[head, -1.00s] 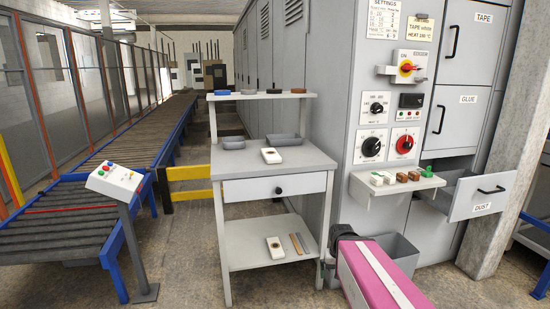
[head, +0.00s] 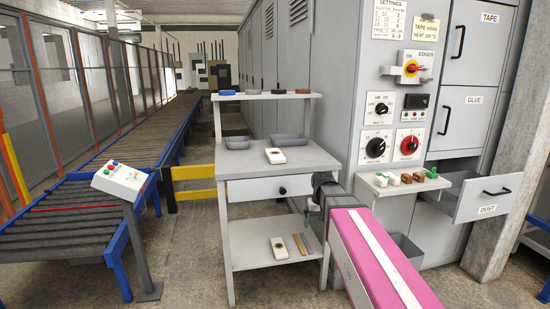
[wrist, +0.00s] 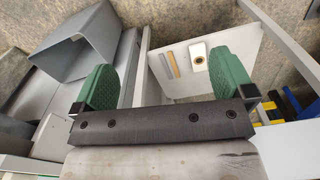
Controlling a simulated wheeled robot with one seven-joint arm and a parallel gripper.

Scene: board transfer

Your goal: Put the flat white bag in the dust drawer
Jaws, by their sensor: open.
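Two similar flat white bags, each with a dark spot, show in the head view. One bag (head: 275,155) lies on the stand's top; the other bag (head: 279,248) lies on its lower shelf beside two thin strips. The lower bag also shows in the wrist view (wrist: 198,56), beyond my fingers. My gripper (wrist: 160,82) is open and empty, its green pads wide apart, pointing down by the stand's right side. In the head view its fingers are mostly hidden. The dust drawer (head: 488,210) stands pulled out at the right; its inside is only partly visible.
The stand (head: 235,262) has a drawer, grey trays (head: 289,139) and a raised shelf with small blocks. A ledge (head: 377,190) with small samples juts from the cabinet. A grey bin (wrist: 72,42) is beside my gripper. A control post (head: 125,182) and roller conveyor are left.

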